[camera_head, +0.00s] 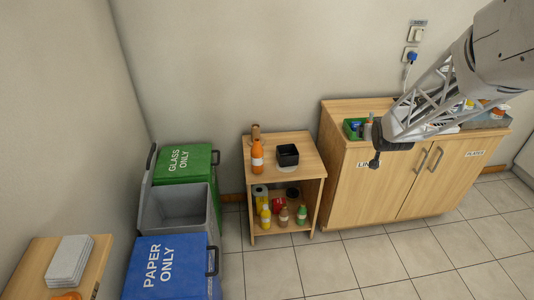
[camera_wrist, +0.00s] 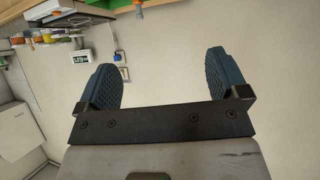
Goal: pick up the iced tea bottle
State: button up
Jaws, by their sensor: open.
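Several bottles are in the head view, and no label is legible, so I cannot tell for certain which is the iced tea bottle. An orange bottle (camera_head: 257,156) stands upright on top of the small wooden shelf unit (camera_head: 310,165), with a brown bottle (camera_head: 255,131) behind it. On the lower shelf stand a yellow bottle (camera_head: 265,216), a brownish bottle (camera_head: 283,216) and a green-capped bottle (camera_head: 301,215). My gripper (camera_wrist: 161,80) is open and empty, its two blue pads apart. In the head view it hangs in front of the cabinet, right of the shelf unit and its bottles.
A black square container (camera_head: 288,155) stands on the shelf unit's top. Left are a green glass bin (camera_head: 186,163), an open grey bin (camera_head: 176,212) and a blue paper bin (camera_head: 168,268). The wooden cabinet (camera_head: 390,180) carries a green tray (camera_head: 353,128). The tiled floor in front is clear.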

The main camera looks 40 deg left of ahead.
jog(key=w+a+f+n+y, duration=0.25)
jog(key=a+f, duration=0.55)
jog(key=a, duration=0.5)
jog(key=n+g+y, duration=0.2)
jog(key=n+y, duration=0.2)
jog(key=y, duration=0.4)
send_near(260, 162)
jog(key=shift+m, duration=0.25)
jog(key=x, duration=0.4)
jog(key=shift+s+a+f, duration=0.1)
jog(key=shift+a+f, duration=0.05)
jog(key=shift+f, duration=0.05)
jog(key=shift+x, duration=1.3)
jog(key=shift+r, duration=0.1)
jog(key=shift+x, duration=2.6)
